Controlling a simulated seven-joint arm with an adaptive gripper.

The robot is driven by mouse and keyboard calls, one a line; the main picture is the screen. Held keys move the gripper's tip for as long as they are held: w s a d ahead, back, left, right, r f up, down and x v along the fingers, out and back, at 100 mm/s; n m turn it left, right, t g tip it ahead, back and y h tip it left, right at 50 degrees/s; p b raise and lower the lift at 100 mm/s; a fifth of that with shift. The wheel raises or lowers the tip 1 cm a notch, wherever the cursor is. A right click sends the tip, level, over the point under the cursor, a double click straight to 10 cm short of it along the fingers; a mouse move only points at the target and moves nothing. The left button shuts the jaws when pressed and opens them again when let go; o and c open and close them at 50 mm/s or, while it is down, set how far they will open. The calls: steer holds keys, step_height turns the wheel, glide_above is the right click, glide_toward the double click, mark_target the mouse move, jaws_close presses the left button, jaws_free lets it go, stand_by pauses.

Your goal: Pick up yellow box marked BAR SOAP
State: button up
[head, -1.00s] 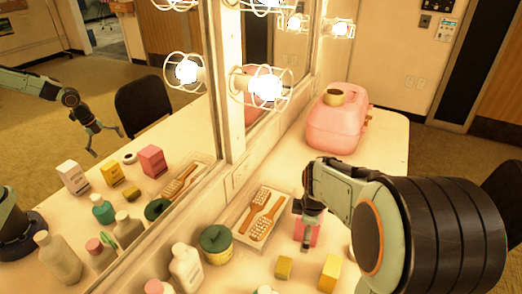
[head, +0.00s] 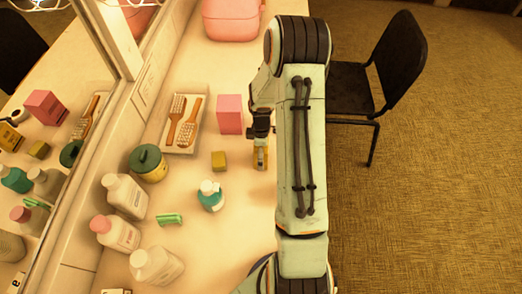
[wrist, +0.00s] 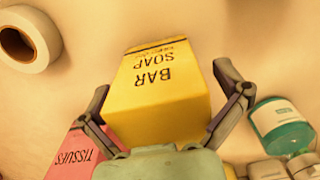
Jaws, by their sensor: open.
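The yellow box marked BAR SOAP (wrist: 155,85) fills the middle of the wrist view, its lettering upside down there. My gripper (wrist: 160,78) is open, with one finger on each side of the box; I cannot tell whether either finger touches it. In the head view the yellow box (head: 260,160) stands near the counter's right edge, mostly hidden under my gripper (head: 260,135) and beside my arm.
A pink TISSUES box (wrist: 72,155) stands close by, also in the head view (head: 230,114). A small olive block (head: 219,161), a teal bottle (head: 210,197), a brush tray (head: 168,149) and several bottles are left of it. A tape roll (wrist: 43,35) lies nearby. A mirror runs along the left.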

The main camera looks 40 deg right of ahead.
steer(key=c, duration=1)
steer(key=shift+c, duration=0.2)
